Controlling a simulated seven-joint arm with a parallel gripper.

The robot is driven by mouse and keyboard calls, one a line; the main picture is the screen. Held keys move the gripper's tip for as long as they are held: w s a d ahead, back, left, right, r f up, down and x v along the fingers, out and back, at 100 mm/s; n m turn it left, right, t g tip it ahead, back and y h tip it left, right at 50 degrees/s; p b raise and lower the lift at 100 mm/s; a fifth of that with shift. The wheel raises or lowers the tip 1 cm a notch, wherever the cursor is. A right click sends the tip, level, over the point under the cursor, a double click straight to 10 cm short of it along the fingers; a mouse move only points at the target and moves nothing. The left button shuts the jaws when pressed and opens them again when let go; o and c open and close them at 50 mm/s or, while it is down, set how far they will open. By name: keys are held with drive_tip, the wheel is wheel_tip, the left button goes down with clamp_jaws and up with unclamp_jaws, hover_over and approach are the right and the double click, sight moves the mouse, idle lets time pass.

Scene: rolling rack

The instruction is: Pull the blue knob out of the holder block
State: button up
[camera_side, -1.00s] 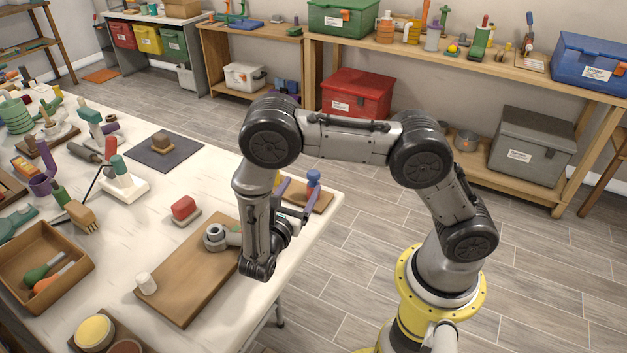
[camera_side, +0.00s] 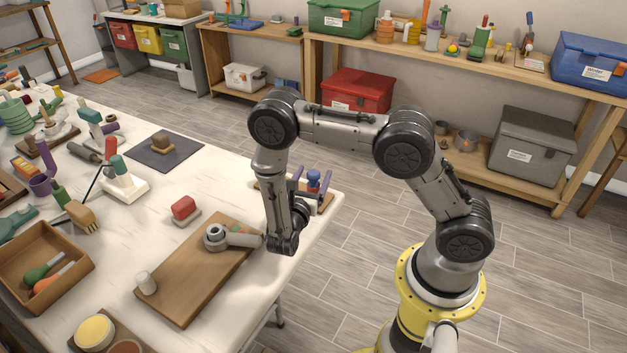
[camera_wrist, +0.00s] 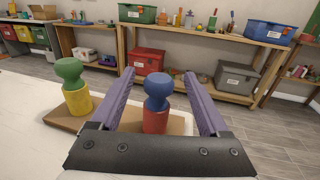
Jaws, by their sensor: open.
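The blue knob (camera_side: 313,179) stands upright at the table's far right corner. In the wrist view the blue knob (camera_wrist: 157,92) sits in a red holder block (camera_wrist: 155,122) on a wooden board (camera_wrist: 65,122). My gripper (camera_side: 309,181) is open, with its purple fingers reaching along both sides of the knob. In the wrist view my gripper (camera_wrist: 162,85) has one finger left and one right of the knob, with gaps visible on both sides. The lower part of the red holder is hidden behind the gripper's dark body.
A green knob (camera_wrist: 69,72) in a yellow holder (camera_wrist: 77,101) stands left of my gripper on the same board. A larger wooden board (camera_side: 185,280) with a grey fitting (camera_side: 216,237) lies nearer. A red block (camera_side: 185,207) sits left. The table's right edge is close.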

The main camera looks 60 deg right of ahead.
drive_tip(key=shift+x, duration=1.95)
drive_tip(key=shift+f, duration=0.15)
clamp_jaws()
